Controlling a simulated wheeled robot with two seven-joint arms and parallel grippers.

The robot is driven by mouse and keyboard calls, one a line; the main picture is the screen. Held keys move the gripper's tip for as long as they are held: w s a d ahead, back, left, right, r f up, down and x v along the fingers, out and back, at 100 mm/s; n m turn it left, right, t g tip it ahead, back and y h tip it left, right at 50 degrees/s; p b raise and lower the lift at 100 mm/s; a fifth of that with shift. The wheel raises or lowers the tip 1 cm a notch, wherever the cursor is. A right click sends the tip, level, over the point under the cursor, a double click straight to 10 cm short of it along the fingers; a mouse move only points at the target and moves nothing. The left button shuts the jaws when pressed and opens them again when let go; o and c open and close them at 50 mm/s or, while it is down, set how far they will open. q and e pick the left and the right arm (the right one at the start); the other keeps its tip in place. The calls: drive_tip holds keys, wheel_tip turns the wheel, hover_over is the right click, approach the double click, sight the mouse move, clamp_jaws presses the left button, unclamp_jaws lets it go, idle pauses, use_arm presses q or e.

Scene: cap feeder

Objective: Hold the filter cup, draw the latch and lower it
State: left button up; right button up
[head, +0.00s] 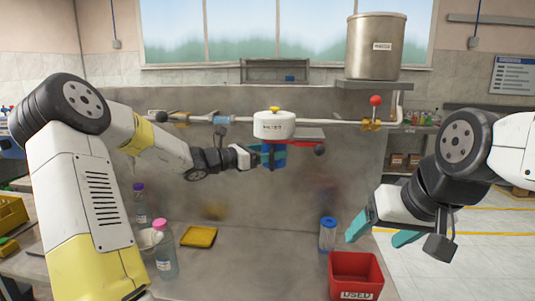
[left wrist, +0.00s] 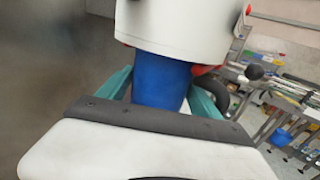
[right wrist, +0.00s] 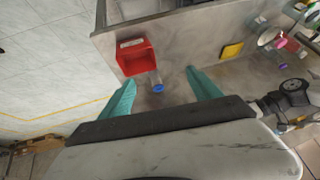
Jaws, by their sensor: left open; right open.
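The blue filter cup (head: 277,154) hangs under the white filter head (head: 273,126) on the pipe. My left gripper (head: 262,160) is at the cup with its jaws open. In the left wrist view the cup (left wrist: 160,88) stands between the teal fingers, below the white head (left wrist: 180,30); contact cannot be told. A red latch lever with a dark knob (head: 320,150) sticks out to the right of the head. My right gripper (head: 379,236) is open and empty, low at the right, well away from the latch.
A red bin marked USED (head: 355,276) and a clear blue-capped container (head: 327,235) stand below, near my right gripper. Bottles (head: 164,255) and a yellow pad (head: 199,236) are at the left. A red-knobbed valve (head: 375,108) and a metal tank (head: 376,47) are at the upper right.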

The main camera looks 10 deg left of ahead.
use_arm(q)
drive_tip(key=shift+w+d, duration=0.35)
drive_tip(key=shift+d, duration=0.15)
